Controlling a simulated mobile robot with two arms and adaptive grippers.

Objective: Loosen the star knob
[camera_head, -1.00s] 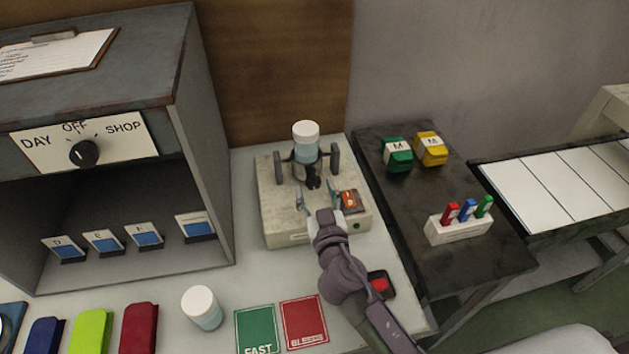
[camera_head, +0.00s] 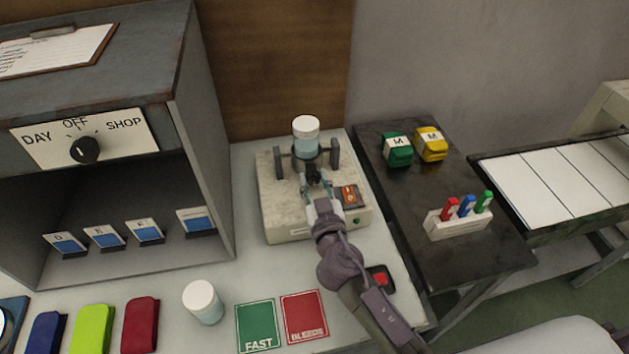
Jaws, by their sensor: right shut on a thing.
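The star knob (camera_head: 313,172) is a small black knob at the front of a clamp on a beige machine (camera_head: 280,222). The clamp's grey posts stand either side of a white-capped jar (camera_head: 305,140). My right gripper (camera_head: 315,184) reaches in from the front, and its fingers are shut on the knob, partly hiding it. My left gripper is not in view.
An orange-lit switch (camera_head: 349,196) sits on the machine just right of my gripper. A red button box (camera_head: 380,279) lies beside my right forearm. Another white-capped jar (camera_head: 203,302) and green (camera_head: 257,328) and red (camera_head: 305,317) cards are on the white bench.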

